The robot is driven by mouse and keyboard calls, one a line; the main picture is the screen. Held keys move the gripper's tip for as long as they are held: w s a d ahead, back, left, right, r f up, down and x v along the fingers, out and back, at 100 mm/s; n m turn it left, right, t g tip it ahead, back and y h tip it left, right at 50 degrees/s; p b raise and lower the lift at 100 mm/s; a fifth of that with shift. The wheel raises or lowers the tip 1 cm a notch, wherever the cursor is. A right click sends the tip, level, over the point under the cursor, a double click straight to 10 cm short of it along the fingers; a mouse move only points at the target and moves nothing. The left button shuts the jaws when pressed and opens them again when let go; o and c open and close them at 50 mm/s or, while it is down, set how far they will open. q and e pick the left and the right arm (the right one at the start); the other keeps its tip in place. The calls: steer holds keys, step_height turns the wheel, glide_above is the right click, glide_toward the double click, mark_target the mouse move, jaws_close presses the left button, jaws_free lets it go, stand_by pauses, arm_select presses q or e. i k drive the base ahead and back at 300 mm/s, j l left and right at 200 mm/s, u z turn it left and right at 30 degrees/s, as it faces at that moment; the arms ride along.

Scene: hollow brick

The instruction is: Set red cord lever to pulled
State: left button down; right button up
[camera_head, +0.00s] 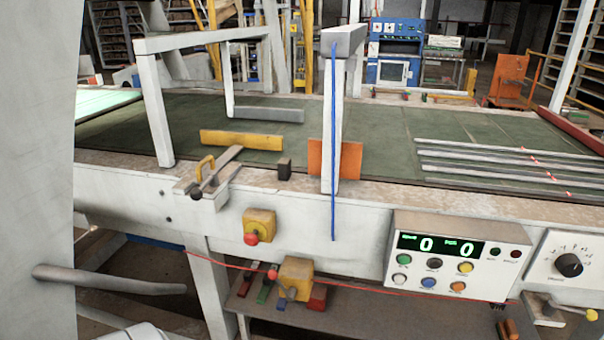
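A thin red cord (215,266) runs along the front of the machine below its white side panel, sloping down from left to right. It passes a yellow box (296,272) under the panel, which has a red ball knob (272,272) and a grey part at its left side. Which part is the red cord's lever, and its position, I cannot tell for sure. Neither of my grippers shows in the head view.
A blue cord (333,120) hangs from the white frame in front of the panel. A grey bar handle (110,281) sticks out at left. Colored blocks (265,290) lie on the lower shelf.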

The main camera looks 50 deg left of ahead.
mark_target(273, 274)
steer(key=u, duration=1.6)
